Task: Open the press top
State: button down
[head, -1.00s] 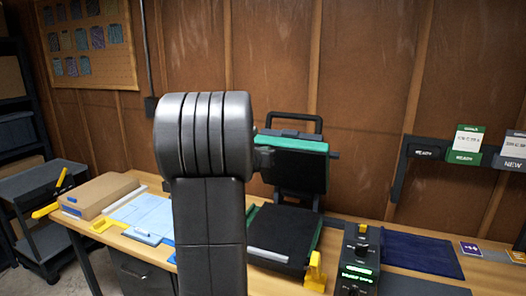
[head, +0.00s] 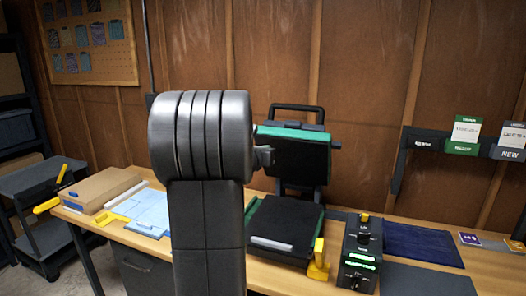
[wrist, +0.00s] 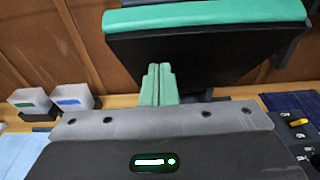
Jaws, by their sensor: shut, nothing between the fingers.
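The heat press stands on the bench with its top (head: 300,153) raised and tilted back, a dark panel with a green edge. Its dark lower bed (head: 286,220) lies uncovered below. In the wrist view the raised top (wrist: 210,50) fills the upper part, its green edge uppermost. My gripper (wrist: 157,70) has its two green fingers together, with nothing between them. The fingers appear in front of the top's dark face; I cannot tell whether they touch it.
A control box (head: 360,250) with green lit displays stands right of the press, beside dark blue cloth (head: 418,243). A yellow piece (head: 319,262) is at the bed's front corner. Light blue sheets (head: 147,208) and a cardboard box (head: 102,190) lie left. A sign rail (head: 400,160) is on the wall.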

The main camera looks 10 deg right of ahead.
jog(key=r+v, duration=0.1)
jog(key=v, duration=0.9)
jog(key=shift+w, duration=0.15)
